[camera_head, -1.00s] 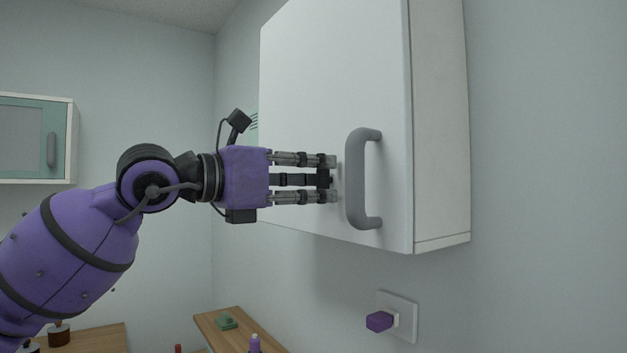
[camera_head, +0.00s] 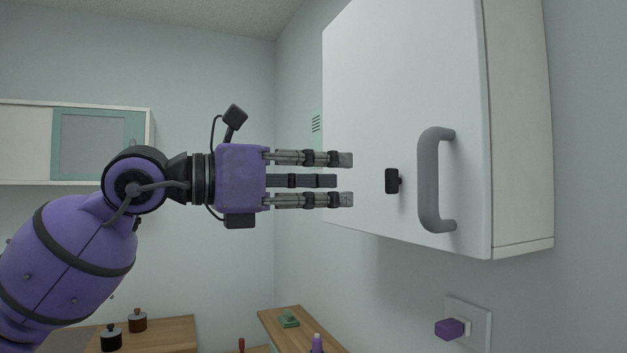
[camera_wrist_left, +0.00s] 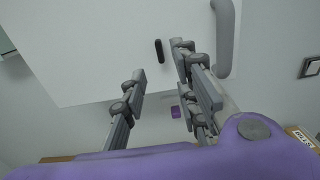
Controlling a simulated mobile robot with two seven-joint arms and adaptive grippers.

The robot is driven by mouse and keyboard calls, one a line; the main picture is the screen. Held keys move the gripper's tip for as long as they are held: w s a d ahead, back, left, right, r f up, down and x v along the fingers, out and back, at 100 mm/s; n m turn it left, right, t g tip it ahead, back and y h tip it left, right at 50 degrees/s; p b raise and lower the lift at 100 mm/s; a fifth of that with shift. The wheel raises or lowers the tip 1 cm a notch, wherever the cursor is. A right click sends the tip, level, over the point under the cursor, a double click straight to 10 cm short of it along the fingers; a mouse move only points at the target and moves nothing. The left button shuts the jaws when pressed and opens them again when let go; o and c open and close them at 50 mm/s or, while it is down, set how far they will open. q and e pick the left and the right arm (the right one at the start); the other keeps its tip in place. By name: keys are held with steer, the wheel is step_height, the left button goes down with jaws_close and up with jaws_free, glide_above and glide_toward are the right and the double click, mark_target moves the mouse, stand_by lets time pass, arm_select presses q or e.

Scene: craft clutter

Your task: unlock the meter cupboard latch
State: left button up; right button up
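The meter cupboard (camera_head: 400,70) is a white wall cabinet with a shut door and a thick grey handle (camera_head: 430,180). Its latch (camera_head: 392,181) is a small black knob on the door, left of the handle, with its long side upright. It also shows in the left wrist view (camera_wrist_left: 159,50). My left gripper (camera_head: 345,180) points at the door from the left, level with the latch. Its purple palm and grey fingers are empty, the fingers spread apart. In the head view a clear gap separates the fingertips from the latch. My right gripper is in neither view.
A wall socket with a purple plug (camera_head: 450,328) is below the cupboard. A wooden counter (camera_head: 285,318) with a green item and a purple bottle is at lower middle. A teal-and-white cabinet (camera_head: 75,140) hangs at the left. The space before the door is free.

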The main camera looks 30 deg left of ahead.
arm_select(q)
steer(key=shift+v, duration=1.05)
